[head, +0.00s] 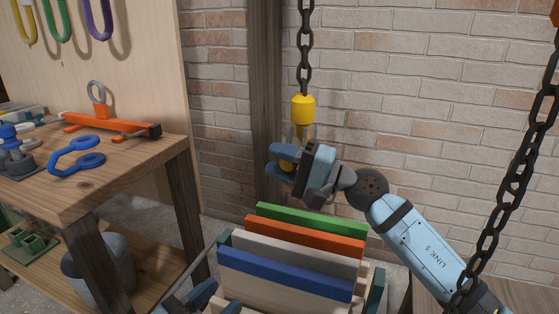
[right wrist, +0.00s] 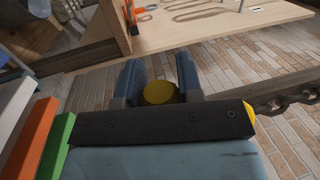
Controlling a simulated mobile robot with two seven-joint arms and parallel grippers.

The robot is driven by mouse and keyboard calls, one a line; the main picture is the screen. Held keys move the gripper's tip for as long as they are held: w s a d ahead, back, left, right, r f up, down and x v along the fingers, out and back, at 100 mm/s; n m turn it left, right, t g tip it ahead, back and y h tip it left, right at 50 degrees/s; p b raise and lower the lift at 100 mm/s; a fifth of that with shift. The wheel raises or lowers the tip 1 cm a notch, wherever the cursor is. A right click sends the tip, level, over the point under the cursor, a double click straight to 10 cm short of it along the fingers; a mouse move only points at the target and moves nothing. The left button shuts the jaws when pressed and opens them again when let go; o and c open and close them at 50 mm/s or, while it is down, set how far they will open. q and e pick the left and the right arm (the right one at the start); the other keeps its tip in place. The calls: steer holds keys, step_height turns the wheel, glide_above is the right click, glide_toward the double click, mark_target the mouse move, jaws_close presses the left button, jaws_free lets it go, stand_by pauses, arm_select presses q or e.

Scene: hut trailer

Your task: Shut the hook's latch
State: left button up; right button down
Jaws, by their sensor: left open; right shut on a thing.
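The yellow hook (head: 303,108) hangs from a dark chain in the middle of the head view. My right gripper (head: 283,160) is shut on the lower part of the hook and hides much of it. In the right wrist view a round yellow part of the hook (right wrist: 160,93) sits between the two blue-grey fingers. The latch cannot be made out clearly behind the gripper. My left gripper (head: 195,300) is open at the bottom edge of the head view, low and well away from the hook.
A rack of coloured boards (head: 290,257) stands below the hook. A wooden workbench (head: 115,185) with blue and orange tools is at the left. A second chain (head: 515,190) hangs at the right, near my right arm. A brick wall (head: 420,100) is behind.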

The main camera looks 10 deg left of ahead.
steer(key=c, duration=1.1)
jaws_free()
steer(key=shift+w, duration=0.1)
steer(key=shift+o, duration=0.2)
arm_select(q)
steer(key=shift+s+d+f+n+g+p, duration=0.3)
steer(key=shift+s+n+p, duration=0.15)
steer(key=shift+n+p, duration=0.4)
arm_select(e)
steer(key=v, duration=1.4)
arm_select(q)
steer(key=shift+r+m, duration=0.1)
steer(key=shift+m, duration=0.15)
